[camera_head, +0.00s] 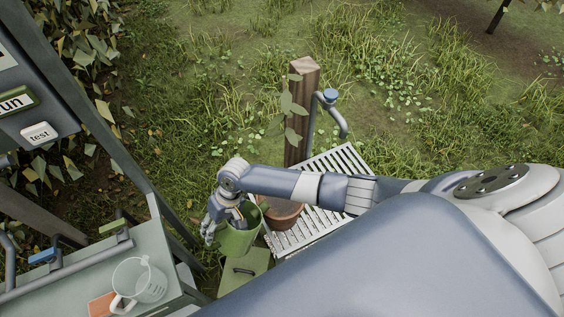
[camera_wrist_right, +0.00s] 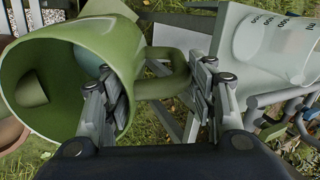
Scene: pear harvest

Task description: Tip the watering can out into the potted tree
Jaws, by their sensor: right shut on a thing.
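The green watering can (camera_head: 238,240) hangs in my right gripper (camera_head: 222,212), left of the terracotta pot (camera_head: 287,221) in the head view. In the right wrist view the can (camera_wrist_right: 125,40) shows its open mouth and looped handle (camera_wrist_right: 172,70). My right gripper (camera_wrist_right: 160,95) is shut on it, with the handle between the fingers. I cannot tell whether water is inside. The pot is partly hidden by my right arm. Thin leaves (camera_head: 291,108) show in front of the post; whether they belong to the potted tree is unclear. My left gripper is not in view.
The pot stands on a white slatted stand (camera_head: 345,163). Behind it are a wooden post (camera_head: 301,90) and a tap (camera_head: 331,97). A bench (camera_head: 75,262) at left carries a clear measuring jug (camera_head: 140,280) and pipes with coloured handles. Grass lies beyond.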

